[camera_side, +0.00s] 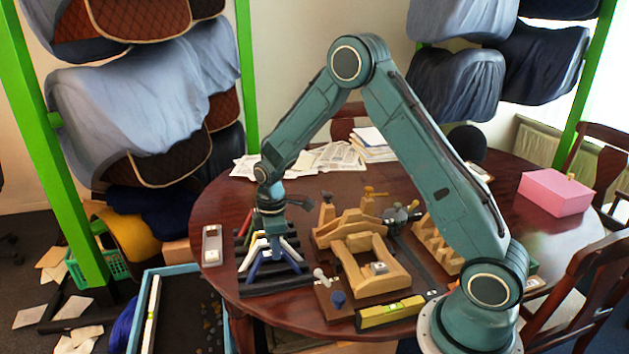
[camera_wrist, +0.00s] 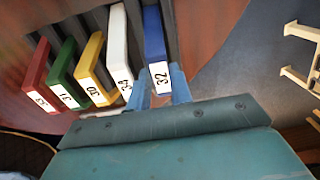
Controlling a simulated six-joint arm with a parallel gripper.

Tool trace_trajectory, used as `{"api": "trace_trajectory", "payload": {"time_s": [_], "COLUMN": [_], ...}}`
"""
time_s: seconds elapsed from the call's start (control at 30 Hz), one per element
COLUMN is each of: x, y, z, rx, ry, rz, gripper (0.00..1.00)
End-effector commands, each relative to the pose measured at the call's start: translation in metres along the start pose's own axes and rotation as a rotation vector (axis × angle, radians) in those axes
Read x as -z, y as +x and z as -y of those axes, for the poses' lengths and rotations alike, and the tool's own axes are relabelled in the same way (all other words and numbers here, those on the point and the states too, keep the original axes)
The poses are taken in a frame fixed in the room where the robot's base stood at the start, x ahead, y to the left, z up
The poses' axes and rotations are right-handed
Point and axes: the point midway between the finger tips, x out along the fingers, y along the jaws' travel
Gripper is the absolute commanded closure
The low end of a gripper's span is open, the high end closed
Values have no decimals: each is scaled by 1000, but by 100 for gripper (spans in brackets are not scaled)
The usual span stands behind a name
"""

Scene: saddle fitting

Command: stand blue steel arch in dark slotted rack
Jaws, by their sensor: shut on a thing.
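The blue steel arch (camera_wrist: 154,35), labelled 32, is at the right end of a row of arches in the wrist view. My gripper (camera_wrist: 161,78) has one finger on each side of its labelled end and is shut on it. In the side view my gripper (camera_side: 271,238) is low over the dark slotted rack (camera_side: 272,287), and the arch's blue legs (camera_side: 254,268) reach down at the rack's front. The dark rack (camera_wrist: 134,22) also shows between arches in the wrist view. I cannot tell whether the blue arch's feet sit fully in a slot.
White (camera_wrist: 118,50), yellow (camera_wrist: 90,65), green (camera_wrist: 66,75) and red (camera_wrist: 38,78) arches stand left of the blue one. A wooden fixture (camera_side: 372,265) is right of the rack. A grey device (camera_side: 212,245) lies left. A yellow level (camera_side: 390,312) lies at the table's front.

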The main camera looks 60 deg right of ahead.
Motion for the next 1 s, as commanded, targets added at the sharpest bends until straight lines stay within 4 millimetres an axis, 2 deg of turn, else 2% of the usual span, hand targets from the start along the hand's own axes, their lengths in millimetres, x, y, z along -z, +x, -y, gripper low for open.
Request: {"api": "trace_trajectory", "payload": {"time_s": [0.47,0.5,0.6,0.8,0.9,1.0], "x": [0,0,0,0,0,0], "y": [0,0,0,0,0,0], "z": [0,0,0,0,0,0], "rx": [-1,-1,-1,0,0,0], "ry": [0,0,0,0,0,0], "rz": [0,-1,0,0,0,0], "gripper": [100,73,54,54,36,35]}}
